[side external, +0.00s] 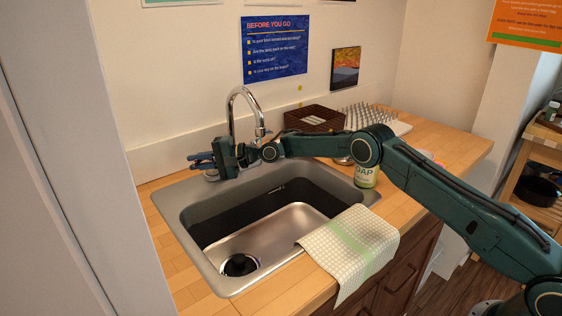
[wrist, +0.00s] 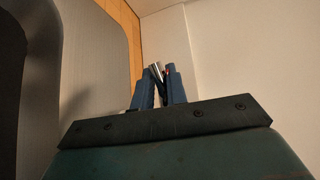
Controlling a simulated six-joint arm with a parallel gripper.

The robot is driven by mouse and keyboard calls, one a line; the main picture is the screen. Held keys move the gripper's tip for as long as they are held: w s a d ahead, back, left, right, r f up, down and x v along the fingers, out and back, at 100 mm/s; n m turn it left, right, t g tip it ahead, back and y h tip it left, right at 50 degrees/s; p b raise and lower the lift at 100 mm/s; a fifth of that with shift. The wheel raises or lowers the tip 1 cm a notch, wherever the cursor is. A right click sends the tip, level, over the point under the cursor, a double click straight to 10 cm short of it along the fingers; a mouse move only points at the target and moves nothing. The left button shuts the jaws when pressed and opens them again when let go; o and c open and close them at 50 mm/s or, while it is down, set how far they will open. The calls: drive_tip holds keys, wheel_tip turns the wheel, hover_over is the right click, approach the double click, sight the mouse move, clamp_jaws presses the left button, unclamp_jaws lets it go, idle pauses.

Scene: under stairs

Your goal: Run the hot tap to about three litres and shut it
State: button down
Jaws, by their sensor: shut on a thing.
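The chrome tap (side external: 233,112) has a tall curved spout behind the steel sink (side external: 180,222). My gripper (side external: 203,163) is at the left of the tap's base, its blue fingers pointing left. In the wrist view my gripper (wrist: 159,82) is shut on a slim metal tap handle (wrist: 156,72), with a small reddish spot beside it. My wrist and fingers hide most of the handle in the side view. I see no clear stream from the spout; my arm covers the space below it. A dark round plug or strainer (side external: 240,265) sits in the basin floor. I cannot make out any water level.
A checked towel (side external: 350,247) hangs over the front counter edge. A green soap container (side external: 365,176) stands right of the sink, close under my arm. A brown basket (side external: 314,118) and a spiked rack (side external: 362,117) stand behind. The right counter end (side external: 455,150) is clear.

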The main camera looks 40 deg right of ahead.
drive_tip(key=shift+s+n+g+y, duration=0.2)
drive_tip(key=shift+n+g+y, duration=0.2)
drive_tip(key=shift+g+y, duration=0.1)
drive_tip(key=c, duration=1.4)
unclamp_jaws()
drive_tip(key=shift+d, duration=0.15)
drive_tip(key=v, duration=1.2)
drive_tip(key=shift+r, duration=0.1)
